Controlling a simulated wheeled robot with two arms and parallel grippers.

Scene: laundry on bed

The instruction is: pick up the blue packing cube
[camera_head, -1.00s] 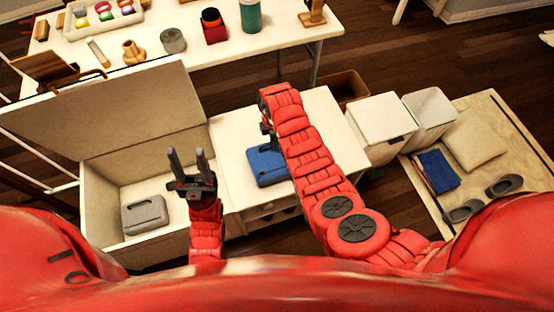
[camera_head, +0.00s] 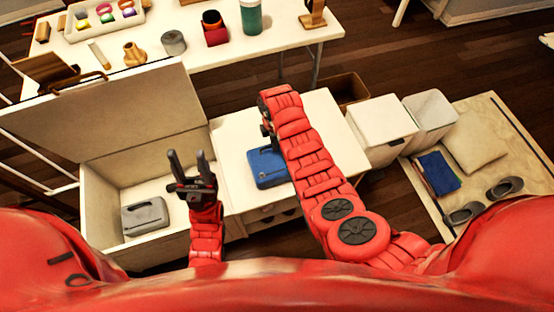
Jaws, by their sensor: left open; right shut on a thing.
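The blue packing cube (camera_head: 265,169) lies on the white table in the middle, partly covered by my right arm. My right gripper (camera_head: 268,141) is at the cube's top edge, shut on it; its fingertips are mostly hidden by the arm. My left gripper (camera_head: 188,162) is open and empty, pointing up in front of the open white chest, left of the cube and apart from it.
The open chest (camera_head: 90,205) has a grey packing cube (camera_head: 145,216) inside and a raised lid (camera_head: 110,110). The white table (camera_head: 235,145) has clear room around the blue cube. White bins (camera_head: 383,130) stand to the right. A crowded long table (camera_head: 270,48) is behind.

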